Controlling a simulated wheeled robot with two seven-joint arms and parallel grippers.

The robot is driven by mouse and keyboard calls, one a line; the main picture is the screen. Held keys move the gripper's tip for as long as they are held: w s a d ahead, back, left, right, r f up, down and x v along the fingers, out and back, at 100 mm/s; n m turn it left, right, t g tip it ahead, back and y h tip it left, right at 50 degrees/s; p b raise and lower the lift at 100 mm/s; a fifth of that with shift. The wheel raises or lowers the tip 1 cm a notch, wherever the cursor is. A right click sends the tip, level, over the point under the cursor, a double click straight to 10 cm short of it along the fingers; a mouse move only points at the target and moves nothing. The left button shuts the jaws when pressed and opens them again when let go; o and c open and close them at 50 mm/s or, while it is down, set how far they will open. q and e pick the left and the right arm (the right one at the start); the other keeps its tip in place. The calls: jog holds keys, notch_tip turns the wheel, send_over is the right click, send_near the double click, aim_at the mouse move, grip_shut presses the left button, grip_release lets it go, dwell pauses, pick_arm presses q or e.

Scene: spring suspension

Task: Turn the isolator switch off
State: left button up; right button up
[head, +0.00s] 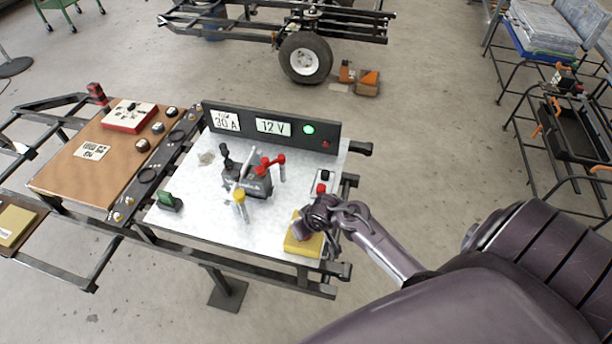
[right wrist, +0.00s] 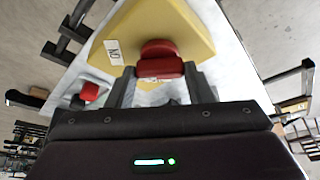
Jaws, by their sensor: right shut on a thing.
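The isolator switch is a yellow box (head: 296,245) at the front right corner of the pale work board. In the right wrist view, the yellow box (right wrist: 168,22) carries a red knob (right wrist: 160,57) and a white ON label (right wrist: 114,51) beside it. My right gripper (head: 302,228) is above the box in the head view, and its wrist hides the knob there. In the right wrist view, the right gripper (right wrist: 160,84) has its fingers on either side of the knob and is shut on it. My left gripper is in neither view.
A black panel (head: 347,130) marked 30 A and 12 V has a lit green lamp (head: 308,129). A red-topped switch (head: 321,188) stands just behind my right gripper. A dark device with red and black levers (head: 247,183) and a yellow-topped post (head: 239,196) stand to the left.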

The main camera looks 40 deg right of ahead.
jog(key=n+p, duration=0.1)
jog(key=n+y+p, duration=0.1)
jog(key=n+p, duration=0.1)
jog(key=shift+w+d+r, duration=0.1)
jog(key=shift+d+r, duration=0.1)
jog(key=shift+f+n+g+y+p, duration=0.1)
jog(key=shift+n+g+y+p, duration=0.3)
jog(key=shift+n, duration=0.7)
jog(key=shift+d+n+y, duration=0.1)
jog(key=shift+n+y, duration=0.2)
jog(key=shift+n, duration=0.6)
jog(key=shift+w+f+n+g+y, duration=0.15)
jog(key=shift+n+g+y, duration=0.2)
jog(key=shift+n, duration=0.55)
jog(key=n+g+b, duration=0.1)
jog(key=n, duration=0.1)
jog(key=shift+f+n+y+b, duration=0.1)
jog(key=shift+n+y+b, duration=0.15)
jog(key=shift+n+b, duration=0.15)
jog(key=n+g+b, duration=0.1)
jog(key=n+b, duration=0.2)
jog(key=shift+w+n+y, duration=0.1)
jog(key=shift+n+y, duration=0.2)
jog(key=shift+n+g+b, duration=0.35)
jog(key=shift+n+b, duration=0.2)
jog(key=shift+n, duration=0.15)
jog(key=o, duration=1)
